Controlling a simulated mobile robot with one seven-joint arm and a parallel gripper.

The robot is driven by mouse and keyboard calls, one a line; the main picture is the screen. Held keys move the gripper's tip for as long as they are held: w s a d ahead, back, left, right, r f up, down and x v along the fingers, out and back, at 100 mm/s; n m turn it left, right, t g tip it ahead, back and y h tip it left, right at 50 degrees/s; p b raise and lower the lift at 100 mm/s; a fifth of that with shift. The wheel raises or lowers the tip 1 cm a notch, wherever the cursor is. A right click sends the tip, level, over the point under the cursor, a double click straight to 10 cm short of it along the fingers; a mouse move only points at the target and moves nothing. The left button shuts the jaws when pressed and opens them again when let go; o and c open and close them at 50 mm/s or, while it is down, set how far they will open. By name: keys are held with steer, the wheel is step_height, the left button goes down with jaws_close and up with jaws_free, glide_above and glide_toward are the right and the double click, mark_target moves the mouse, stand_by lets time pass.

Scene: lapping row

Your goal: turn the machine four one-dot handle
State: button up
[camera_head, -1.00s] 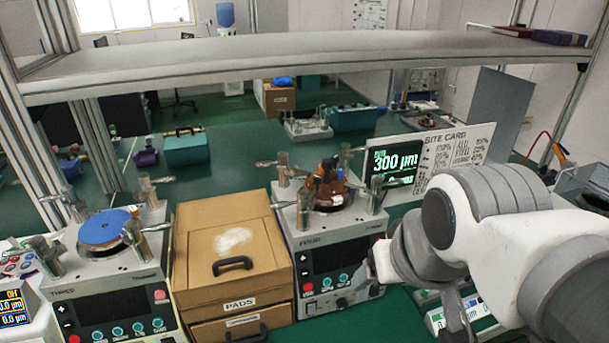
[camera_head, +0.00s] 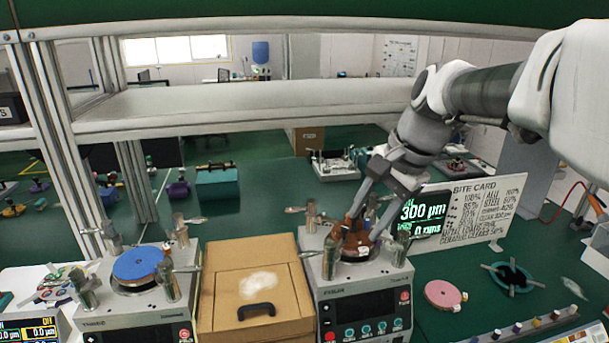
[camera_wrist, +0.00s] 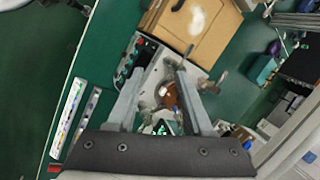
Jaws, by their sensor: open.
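Machine four (camera_head: 365,305) is a grey box with a dark display and several buttons, right of the cardboard box. Several metal posts with lever handles stand around its orange-brown top plate; one is at the back left (camera_head: 311,215), one at the front left (camera_head: 330,258) and one at the front right (camera_head: 404,242). The dot marks are too small to read, so I cannot tell which handle has one dot. My gripper (camera_head: 364,222) is open and points down over the machine's top. In the wrist view, the machine's top (camera_wrist: 152,84) lies between and beyond the open fingers (camera_wrist: 162,76).
The cardboard pads box (camera_head: 222,318) stands left of machine four, then machine three (camera_head: 130,322) with a blue disc. A shelf (camera_head: 250,106) spans behind. The bite card (camera_head: 480,207) stands behind right. A pink disc (camera_head: 443,294) lies on the green bench to the right.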

steer(key=w+a+m+g+y+p, duration=0.15)
steer(key=w+m, duration=0.35)
steer(key=w, duration=0.5)
steer(key=p, duration=0.1)
glide_toward(308, 252)
steer(key=x, duration=0.8)
jaws_close()
stand_by(0.8)
